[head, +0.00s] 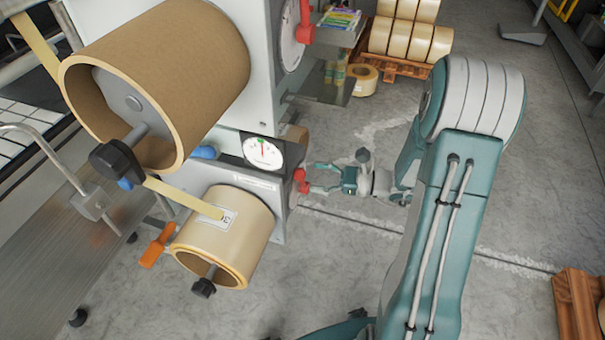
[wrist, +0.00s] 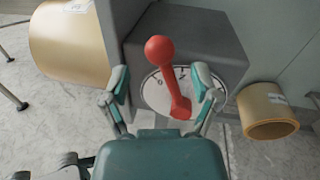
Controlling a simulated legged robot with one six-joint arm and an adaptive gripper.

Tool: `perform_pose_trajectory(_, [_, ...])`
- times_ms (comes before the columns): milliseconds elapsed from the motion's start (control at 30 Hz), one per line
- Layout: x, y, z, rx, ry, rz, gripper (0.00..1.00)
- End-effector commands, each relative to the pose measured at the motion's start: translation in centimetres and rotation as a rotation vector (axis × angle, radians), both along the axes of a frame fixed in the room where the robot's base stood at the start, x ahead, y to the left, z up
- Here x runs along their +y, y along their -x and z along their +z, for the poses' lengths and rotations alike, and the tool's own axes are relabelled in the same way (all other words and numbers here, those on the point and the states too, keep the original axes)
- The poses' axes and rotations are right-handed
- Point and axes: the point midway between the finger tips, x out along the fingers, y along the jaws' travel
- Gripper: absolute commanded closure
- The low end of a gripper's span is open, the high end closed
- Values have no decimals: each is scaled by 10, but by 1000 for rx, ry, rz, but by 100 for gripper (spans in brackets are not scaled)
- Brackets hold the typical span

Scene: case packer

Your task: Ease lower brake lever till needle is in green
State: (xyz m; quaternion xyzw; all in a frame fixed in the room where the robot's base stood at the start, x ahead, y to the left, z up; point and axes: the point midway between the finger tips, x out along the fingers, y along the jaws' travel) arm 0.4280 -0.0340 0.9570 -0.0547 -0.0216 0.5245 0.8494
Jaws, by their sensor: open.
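The lower brake lever is a red handle with a round knob (wrist: 160,49), mounted on a numbered white dial plate (wrist: 155,92) on a grey box. In the head view the lower lever (head: 300,181) shows at the right side of the machine. My gripper (wrist: 161,84) is open, with one finger on each side of the lever; I cannot tell whether either touches it. It also shows in the head view (head: 309,179), reaching in from the right. The lower gauge (head: 263,153) has a white face with green and red marks near its top; the exact needle reading is too small to tell.
A large brown roll (head: 185,70) hangs above a smaller tan tape roll (head: 235,225). An orange handle (head: 158,245) sticks out lower left. Another red lever (head: 304,25) and dial are higher up. A pallet of rolls (head: 405,65) stands behind.

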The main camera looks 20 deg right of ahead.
Motion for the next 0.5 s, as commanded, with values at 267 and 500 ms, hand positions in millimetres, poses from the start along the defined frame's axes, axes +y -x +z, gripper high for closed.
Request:
perform_pose_trajectory(267, [-51,24,0,1,1,-4,21])
perform_pose_trajectory(500, [-68,34,0,2,0,0,21])
